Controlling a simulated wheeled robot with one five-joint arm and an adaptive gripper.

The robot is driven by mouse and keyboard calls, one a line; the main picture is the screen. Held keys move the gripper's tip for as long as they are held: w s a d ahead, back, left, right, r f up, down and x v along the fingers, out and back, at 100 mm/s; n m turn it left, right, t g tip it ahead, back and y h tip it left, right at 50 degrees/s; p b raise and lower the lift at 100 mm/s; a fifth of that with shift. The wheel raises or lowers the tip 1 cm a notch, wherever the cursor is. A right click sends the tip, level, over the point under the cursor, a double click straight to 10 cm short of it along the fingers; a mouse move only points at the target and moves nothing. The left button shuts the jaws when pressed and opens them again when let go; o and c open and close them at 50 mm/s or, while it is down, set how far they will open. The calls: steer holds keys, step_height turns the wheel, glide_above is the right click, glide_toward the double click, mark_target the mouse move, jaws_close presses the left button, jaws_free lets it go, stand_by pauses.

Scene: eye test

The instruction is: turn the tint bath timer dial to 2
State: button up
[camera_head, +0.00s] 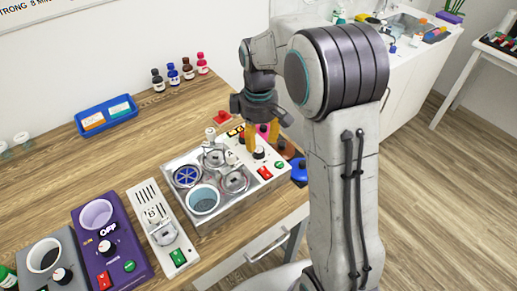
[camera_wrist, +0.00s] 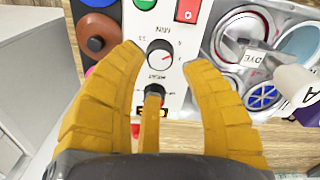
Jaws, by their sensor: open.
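The tint bath (camera_head: 168,172) is a metal tray unit with several round wells and a white control panel on its right. In the head view, my gripper (camera_head: 262,138) hangs over the panel; contact cannot be told.
A second black knob (camera_wrist: 155,88) is partly hidden behind my middle finger. A red switch (camera_wrist: 188,10) and green button (camera_wrist: 145,3) are near the dial. A purple unit (camera_head: 118,258) and white timer-like unit (camera_head: 146,196) stand left.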

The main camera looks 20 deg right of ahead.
mark_target(259, 149)
steer(key=shift+f, duration=2.35)
steer(key=shift+o, duration=0.3)
jaws_close()
